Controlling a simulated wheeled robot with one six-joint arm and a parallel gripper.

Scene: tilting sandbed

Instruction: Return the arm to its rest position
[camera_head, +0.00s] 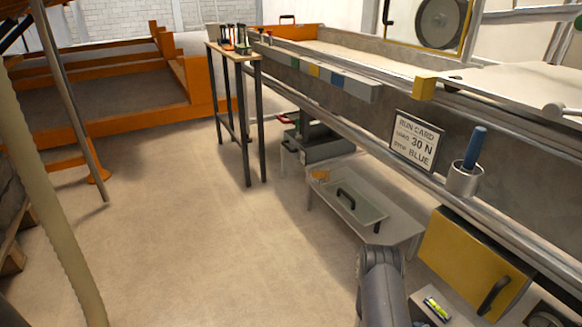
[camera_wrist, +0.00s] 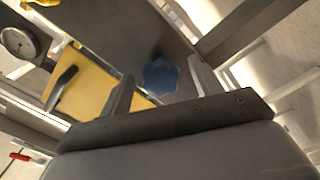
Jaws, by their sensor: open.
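My gripper (camera_wrist: 161,68) shows in the wrist view with its two grey fingers apart. A blue rounded patch (camera_wrist: 160,78) shows between the fingers; I cannot tell what it is or whether it is within the jaws' reach. In the head view a dark grey link of my arm rises from the bottom edge, right of centre, beside the sandbed frame; the gripper itself cannot be made out there. A blue-handled piece (camera_head: 475,146) stands in a metal cup (camera_head: 463,181) on the sandbed's side rail.
A yellow panel (camera_head: 467,262) with a black handle is right of my arm and also shows in the wrist view (camera_wrist: 88,92). A low bench (camera_head: 385,232), a run card (camera_head: 414,142) reading 30 N, BLUE, and a narrow tool stand (camera_head: 247,57) line the sandbed. Floor at left centre is clear.

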